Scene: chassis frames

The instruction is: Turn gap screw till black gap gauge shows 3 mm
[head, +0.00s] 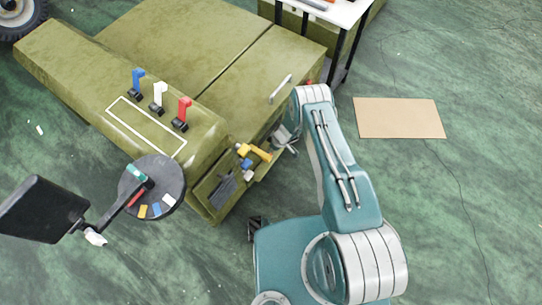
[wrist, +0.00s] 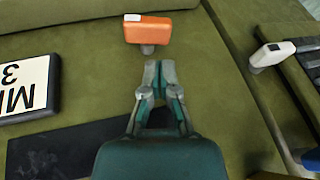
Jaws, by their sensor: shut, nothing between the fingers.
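My gripper (wrist: 160,66) is shut and empty in the wrist view. Its fingertips are just short of an orange block (wrist: 160,29) on a grey stem, with a small white mark on top. I cannot tell whether this is the gap screw. A white plate (wrist: 25,88) reading "MM" and "3" is at the left. A black flat piece (wrist: 45,155) lies behind my gripper; whether it is the gap gauge is unclear, and I see no pointer. In the head view my gripper (head: 284,138) is beside the olive chassis (head: 215,50), partly hidden by my arm.
Blue (head: 138,80), white (head: 159,95) and red (head: 184,110) levers stand on the chassis. A yellow handle (head: 258,152) is left of my gripper. A round dark dial (head: 165,180) and black paddle (head: 42,208) are at lower left. Floor is clear around a tan mat (head: 398,118).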

